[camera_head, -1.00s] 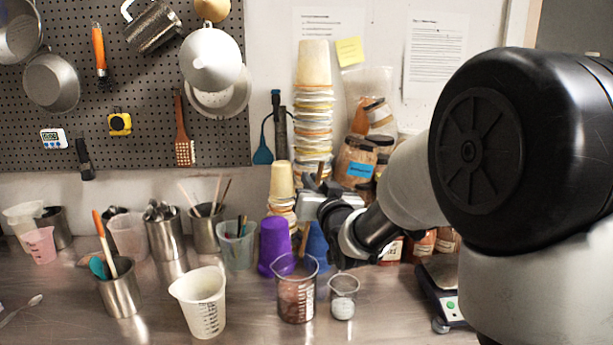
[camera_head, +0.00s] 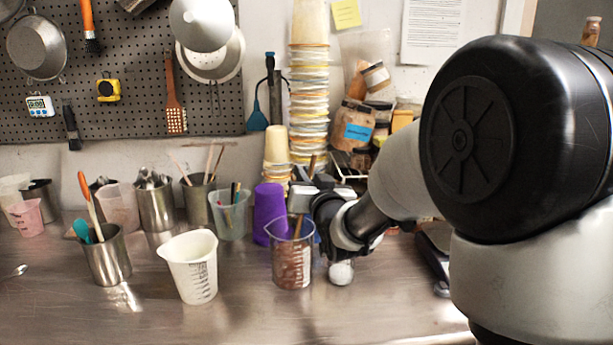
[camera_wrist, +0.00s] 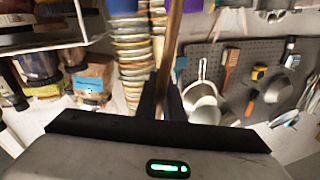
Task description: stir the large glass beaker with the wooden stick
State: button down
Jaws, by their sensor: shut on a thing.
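The large glass beaker (camera_head: 293,262) stands on the metal counter and holds a reddish-brown content. The wooden stick (camera_head: 298,226) stands tilted slightly, its lower part inside the beaker. My gripper (camera_head: 304,188) is above and to the right of the beaker and is shut on the stick. In the wrist view the stick (camera_wrist: 173,45) rises up between the fingers of my gripper (camera_wrist: 166,105). The beaker is not visible in the wrist view.
A purple cup (camera_head: 268,212) is close behind left. A white measuring jug (camera_head: 192,268) stands to the left. The front counter is clear.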

jog(key=shift+a+f+b, duration=0.2)
jog(key=shift+f+b, duration=0.7)
jog(key=shift+a+f+b, duration=0.2)
jog(key=shift+f+b, duration=0.7)
jog(key=shift+f, duration=0.05)
jog(key=shift+a+f+b, duration=0.2)
jog(key=shift+f+b, duration=0.7)
jog(key=shift+d, duration=0.15)
